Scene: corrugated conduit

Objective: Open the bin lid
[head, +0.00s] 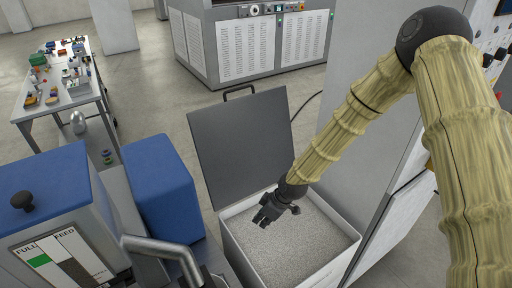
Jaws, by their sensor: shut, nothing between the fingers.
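The bin (232,234) is a white-walled box filled with grey granules, low in the middle of the head view. Its dark grey lid (237,145) stands raised, tilted up at the back left side of the bin, with a black handle at its top edge. The granules are open to view. My gripper (262,217) is black and shut, with nothing in it. It shows over the granules near the bin's left rim, in front of the lid's lower part. I cannot tell how high it is above the granules.
A tall grey cabinet (352,110) stands right of the bin, behind my arm. A blue-topped machine (45,190) and a blue box (160,185) are close on the left. A table with small parts (98,92) stands at the back left. Floor behind the lid is clear.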

